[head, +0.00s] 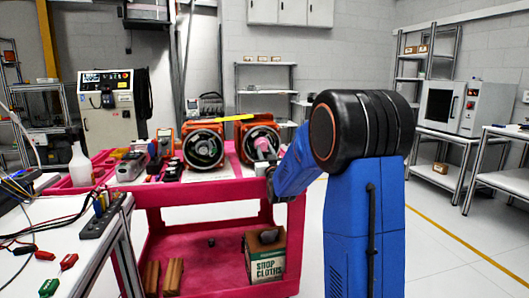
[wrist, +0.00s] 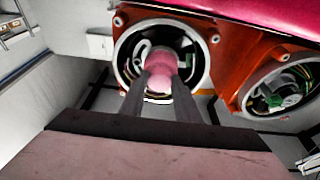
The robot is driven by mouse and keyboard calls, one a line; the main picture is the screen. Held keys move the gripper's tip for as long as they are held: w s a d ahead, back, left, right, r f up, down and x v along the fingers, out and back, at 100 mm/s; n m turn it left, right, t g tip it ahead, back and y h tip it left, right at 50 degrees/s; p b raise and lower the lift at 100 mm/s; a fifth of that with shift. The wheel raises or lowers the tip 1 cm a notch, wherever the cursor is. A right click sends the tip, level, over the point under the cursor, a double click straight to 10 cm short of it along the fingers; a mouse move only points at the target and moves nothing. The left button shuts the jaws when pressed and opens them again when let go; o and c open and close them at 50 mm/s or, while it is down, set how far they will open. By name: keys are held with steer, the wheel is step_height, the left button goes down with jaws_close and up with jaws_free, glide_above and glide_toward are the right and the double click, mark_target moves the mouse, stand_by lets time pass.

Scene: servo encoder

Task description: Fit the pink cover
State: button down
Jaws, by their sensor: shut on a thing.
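My gripper (wrist: 160,82) is shut on the pink cover (wrist: 160,66), holding it by its knob. The cover is in front of the round open end of an orange servo housing (wrist: 206,22), inside the outline of its silver ring. I cannot tell whether the cover touches the housing. In the head view the pink cover (head: 263,142) shows against the right-hand orange housing (head: 241,131), and my arm reaches it from the lower right. The fingers are small and partly hidden there.
A second orange housing (head: 203,126) with its round end open stands close to the left on the pink cart (head: 222,196); it also shows in the wrist view (wrist: 243,70). A yellow tool (head: 240,118) lies across the housings. Several small items crowd the cart's left side.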

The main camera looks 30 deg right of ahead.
steer(key=shift+s+r+t, duration=0.15)
steer(key=shift+r+t, duration=0.4)
steer(key=shift+t, duration=0.05)
stand_by(0.5)
steer(key=shift+f, duration=0.1)
stand_by(1.1)
steer(key=shift+s, duration=0.1)
steer(key=shift+s+a, duration=0.2)
steer(key=shift+s, duration=0.3)
steer(key=shift+s+f, duration=0.15)
steer(key=shift+s, duration=0.05)
steer(key=shift+s+a+f, duration=0.1)
steer(key=shift+s+a, duration=0.1)
steer(key=shift+s, duration=0.35)
steer(key=shift+w+d+f+n, duration=0.2)
steer(key=shift+w, duration=0.55)
steer(key=shift+w+d+f+n, duration=0.15)
steer(key=shift+w+d+n, duration=0.05)
steer(key=shift+w, duration=0.5)
